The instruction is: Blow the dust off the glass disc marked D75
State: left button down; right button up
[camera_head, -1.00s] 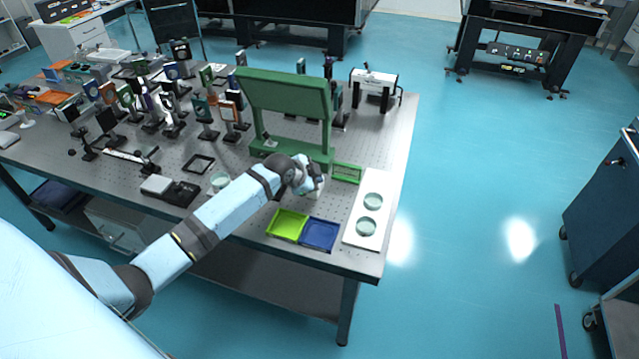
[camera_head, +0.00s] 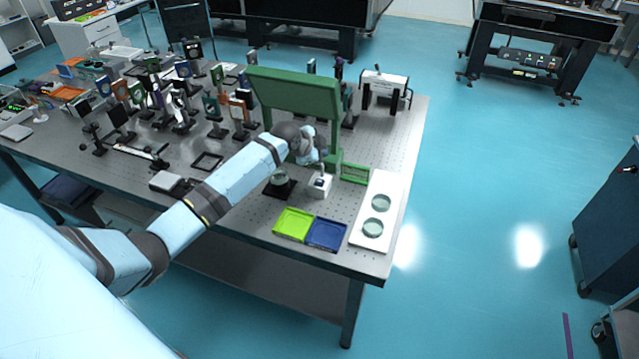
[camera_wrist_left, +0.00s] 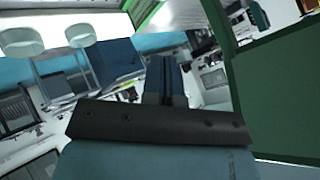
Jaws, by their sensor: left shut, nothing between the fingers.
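A clear glass disc (camera_head: 279,177) lies on a dark square pad (camera_head: 285,192), just left of my left gripper. Two more glass discs, one farther (camera_head: 381,203) and one nearer (camera_head: 373,228), lie on a white tray (camera_head: 365,241). I cannot read a D75 mark on any disc. My left gripper (camera_head: 321,167) is above a small white block (camera_head: 319,187), in front of the green stand. In the left wrist view its fingers (camera_wrist_left: 168,80) are together with nothing between them. No blower can be made out. My right gripper is not in view.
The green stand (camera_head: 292,90) rises just behind the left gripper and fills the wrist view's right side. A lime tray (camera_head: 293,225), a blue tray (camera_head: 326,235) and a small green rack (camera_head: 355,173) are close by. Several mounted optics crowd the table's left.

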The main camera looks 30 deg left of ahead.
pick_arm(q)
jog(key=b, duration=0.5)
send_over(320, 182)
notch_tip(320, 182, down, 5)
jog(key=shift+s+d+f, duration=0.1)
jog(key=shift+f, duration=0.1)
notch_tip(320, 182, down, 2)
jog(key=shift+f, duration=0.2)
dwell(0.4)
dwell(0.9)
jog(key=shift+f, duration=0.4)
